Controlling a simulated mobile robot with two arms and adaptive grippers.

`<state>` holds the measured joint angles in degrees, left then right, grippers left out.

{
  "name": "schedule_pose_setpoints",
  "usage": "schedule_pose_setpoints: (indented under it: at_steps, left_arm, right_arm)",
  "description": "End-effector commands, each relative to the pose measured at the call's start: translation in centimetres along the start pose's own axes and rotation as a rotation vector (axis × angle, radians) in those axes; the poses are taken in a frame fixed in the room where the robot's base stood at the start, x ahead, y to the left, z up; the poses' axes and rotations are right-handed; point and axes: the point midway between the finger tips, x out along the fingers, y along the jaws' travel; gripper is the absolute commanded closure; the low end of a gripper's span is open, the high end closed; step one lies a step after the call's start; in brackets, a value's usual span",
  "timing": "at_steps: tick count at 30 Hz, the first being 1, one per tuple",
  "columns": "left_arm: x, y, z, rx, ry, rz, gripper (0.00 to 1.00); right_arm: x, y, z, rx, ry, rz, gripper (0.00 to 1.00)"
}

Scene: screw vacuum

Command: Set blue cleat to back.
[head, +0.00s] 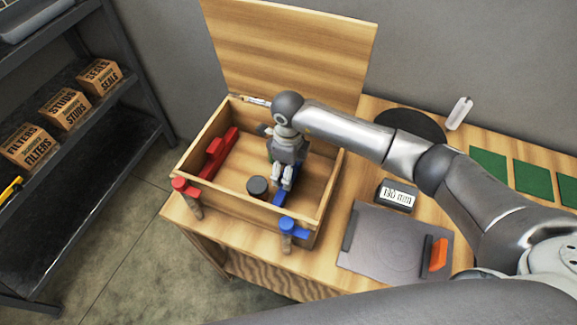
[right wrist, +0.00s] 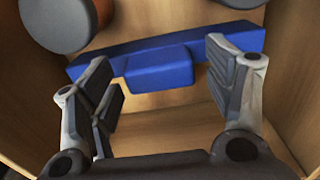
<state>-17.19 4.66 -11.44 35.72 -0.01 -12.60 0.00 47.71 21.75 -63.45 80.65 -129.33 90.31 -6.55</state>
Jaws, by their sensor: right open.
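The blue cleat (head: 279,199) is inside the open wooden box (head: 262,215), toward its right side, partly hidden by my right gripper in the head view. In the right wrist view the cleat (right wrist: 160,66) is a long blue bar with a raised block at its middle. My right gripper (head: 285,184) reaches down into the box above the cleat. In the right wrist view its open fingers (right wrist: 162,82) stand on either side of the raised block, with gaps to it. Whether the fingers touch the bar is unclear. My left gripper is not in view.
A red cleat (head: 216,153) lies at the box's left. A dark round knob (head: 257,187) is beside the blue cleat. The raised lid (head: 290,45) is behind. A grey plate (head: 388,247) lies right.

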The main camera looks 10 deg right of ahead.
Motion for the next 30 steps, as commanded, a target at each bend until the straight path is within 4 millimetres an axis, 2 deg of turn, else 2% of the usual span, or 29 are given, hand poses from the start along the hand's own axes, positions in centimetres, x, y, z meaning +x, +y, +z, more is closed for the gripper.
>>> schedule_pose_setpoints:
  at_steps: [4, 11, 14, 26, 27, 30]
  left_arm:
    - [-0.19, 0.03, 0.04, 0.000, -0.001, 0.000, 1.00]
    - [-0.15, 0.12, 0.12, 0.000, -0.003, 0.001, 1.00]
    - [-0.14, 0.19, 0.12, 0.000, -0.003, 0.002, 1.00]
    - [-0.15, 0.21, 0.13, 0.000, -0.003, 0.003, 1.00]
    - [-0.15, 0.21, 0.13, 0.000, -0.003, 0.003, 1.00]
    - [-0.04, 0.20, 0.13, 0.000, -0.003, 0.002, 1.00]
  right_arm:
    - [0.71, 0.00, 0.00, 0.000, 0.000, -0.001, 0.25]
    - [0.82, 0.00, 0.01, -0.001, 0.000, -0.001, 0.25]
    - [0.81, 0.01, 0.01, -0.001, -0.001, -0.001, 0.35]
    - [0.77, -0.01, 0.01, -0.001, -0.001, -0.001, 0.87]
    - [0.77, -0.01, 0.01, -0.001, -0.001, -0.001, 0.90]
    - [0.82, -0.08, -0.26, 0.000, 0.000, -0.002, 0.90]
